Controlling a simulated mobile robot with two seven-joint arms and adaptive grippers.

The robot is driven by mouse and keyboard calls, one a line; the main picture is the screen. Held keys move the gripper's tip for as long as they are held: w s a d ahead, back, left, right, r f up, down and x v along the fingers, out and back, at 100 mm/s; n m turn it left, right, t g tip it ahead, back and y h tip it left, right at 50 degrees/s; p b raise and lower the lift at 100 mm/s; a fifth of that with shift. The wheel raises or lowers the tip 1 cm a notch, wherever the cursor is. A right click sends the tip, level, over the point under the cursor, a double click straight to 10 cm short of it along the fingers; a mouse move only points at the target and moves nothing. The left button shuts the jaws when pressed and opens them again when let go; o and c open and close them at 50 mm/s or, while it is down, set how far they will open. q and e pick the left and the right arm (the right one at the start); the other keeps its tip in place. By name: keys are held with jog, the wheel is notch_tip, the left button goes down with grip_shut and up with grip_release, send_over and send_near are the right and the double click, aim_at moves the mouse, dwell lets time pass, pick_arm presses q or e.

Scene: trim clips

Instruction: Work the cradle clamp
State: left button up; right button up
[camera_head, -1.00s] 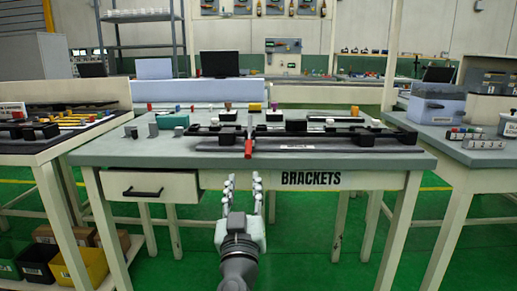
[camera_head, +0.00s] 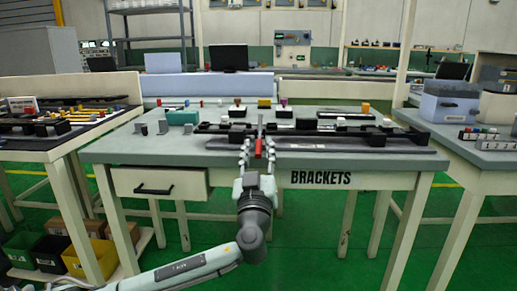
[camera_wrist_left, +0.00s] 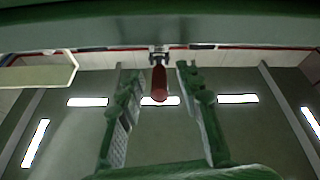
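The cradle clamp's red handle (camera_head: 258,148) is at the front edge of the brackets table, below a thin grey upright piece (camera_head: 261,121) of the fixture. My left gripper (camera_head: 257,150) is just in front of the table edge, fingers up, one on each side of the handle. In the left wrist view the handle (camera_wrist_left: 159,82) lies between the two spread fingers (camera_wrist_left: 158,95), with a gap on both sides. The left gripper is open and does not hold the handle. My right gripper is in neither view.
Long black fixture bars (camera_head: 330,142) and small blocks cover much of the brackets table (camera_head: 130,155). A drawer (camera_head: 160,182) is under its left front. Side tables stand left and right, with a blue bin (camera_head: 446,105) on the right one.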

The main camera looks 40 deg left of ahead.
pick_arm(q)
grip_shut()
